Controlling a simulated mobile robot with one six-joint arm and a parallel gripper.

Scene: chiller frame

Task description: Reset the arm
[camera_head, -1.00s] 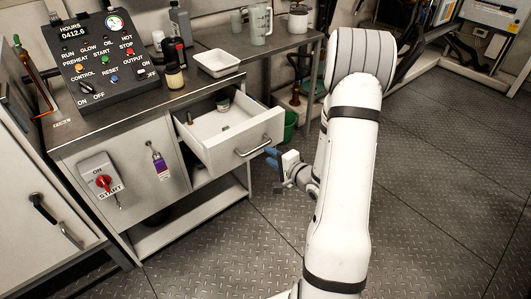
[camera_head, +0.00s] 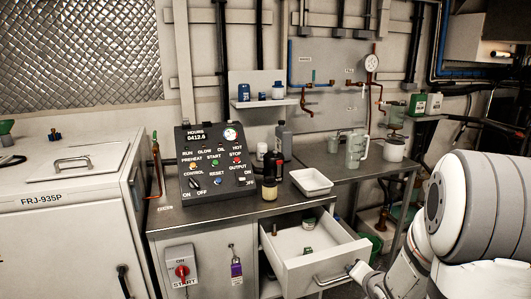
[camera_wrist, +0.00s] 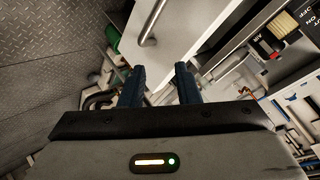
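My arm (camera_head: 470,215) fills the lower right of the head view, bent, with its end near the right end of the drawer handle (camera_head: 330,279). In the wrist view my gripper (camera_wrist: 160,68) shows two blue fingers held apart with nothing between them. The drawer handle (camera_wrist: 149,24) lies beyond the fingertips there, and no finger is seen around it. The white drawer (camera_head: 345,252) is pulled open, with small items inside.
A control box (camera_head: 213,160), bottles and a white tray (camera_head: 311,181) stand on the bench top. A lockout switch (camera_head: 181,271) is on the bench front. A cabinet (camera_head: 65,225) stands at left. A jug (camera_head: 356,148) is on the table at right.

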